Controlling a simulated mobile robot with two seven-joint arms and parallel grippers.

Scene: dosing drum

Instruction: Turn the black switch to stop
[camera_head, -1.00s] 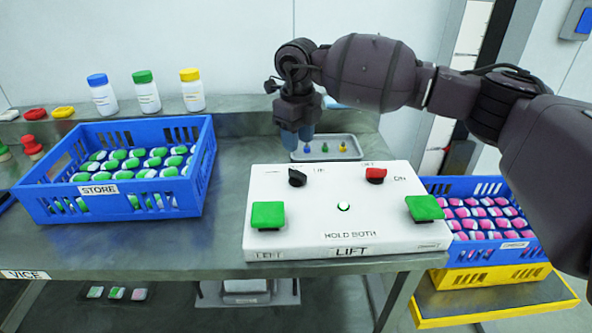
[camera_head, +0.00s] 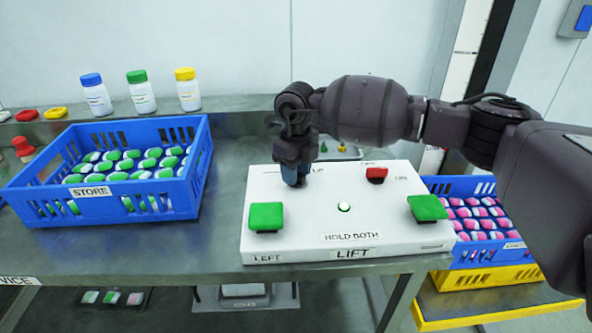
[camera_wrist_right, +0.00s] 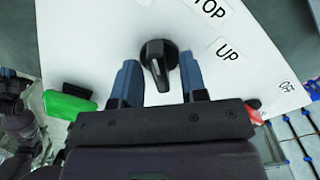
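The black switch (camera_wrist_right: 158,62) shows in the right wrist view as a knob with a white pointer line on the white control box (camera_head: 290,215). Labels reading "UP" and one ending in "TOP" lie to its right there. My right gripper (camera_wrist_right: 160,80) is open, with its blue fingers on either side of the switch and a gap to each. Whether the fingers reach down to the box is hard to tell. In the head view my right gripper (camera_head: 294,178) hides the switch.
The box also carries two green buttons (camera_head: 266,217) (camera_head: 427,208), a red switch (camera_head: 376,174) and a small white lamp (camera_head: 344,207). A blue STORE crate (camera_head: 110,205) stands left; another blue crate (camera_head: 485,255) stands right. A small tray (camera_head: 350,152) lies behind the box.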

